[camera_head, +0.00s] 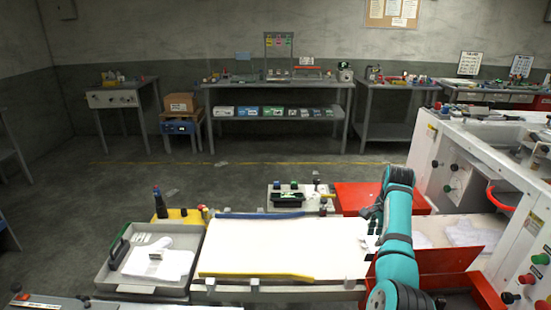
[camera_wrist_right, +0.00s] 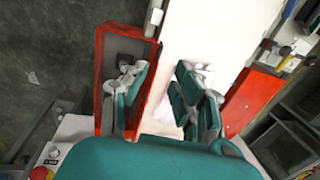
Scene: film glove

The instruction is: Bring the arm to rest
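My right arm, teal with dark joints, comes in from the lower right in the head view. Its gripper (camera_head: 371,228) is over the right end of the white work board (camera_head: 280,245). In the right wrist view the fingers of the right gripper (camera_wrist_right: 160,90) stand wide apart, with the white board and a red bin wall between them. Nothing is clearly held. Small whitish shapes near the fingertips are too unclear to name. My left arm and gripper are not in view.
A grey tray (camera_head: 118,277) with white gloves (camera_head: 160,263) stands left of the board. A red bin (camera_head: 352,194) is behind the arm, and white gloves (camera_head: 470,233) lie to its right. A white machine (camera_head: 465,160) borders the right side. The board's middle is clear.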

